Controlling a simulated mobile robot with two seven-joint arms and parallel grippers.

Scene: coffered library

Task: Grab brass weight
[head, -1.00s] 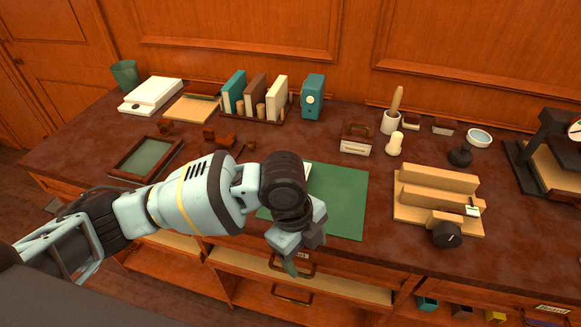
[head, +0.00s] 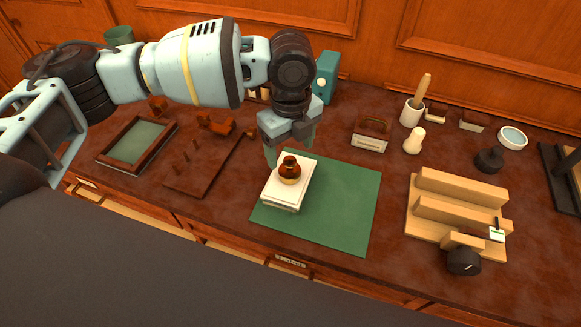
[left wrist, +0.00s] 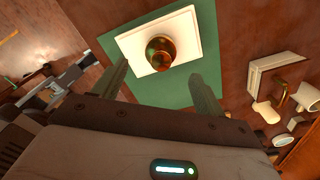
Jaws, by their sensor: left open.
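The brass weight (head: 290,171) is a small, shiny, rounded knob shape. It stands upright on a white stack (head: 272,194), which lies on the left part of a green mat (head: 345,210). My left gripper (head: 289,146) is open and points down, just behind and above the weight. In the left wrist view the weight (left wrist: 160,52) shows beyond the gap between the two spread fingers (left wrist: 161,82), with nothing between them. The fingers look apart from the weight. My right gripper is not in view.
A brown peg rack (head: 205,165) and a framed green tray (head: 138,143) lie to the left. A wooden stepped stand (head: 458,205) with a dark knob (head: 463,261) is at right. A handled block (head: 371,134) stands behind the mat. The mat's right side is clear.

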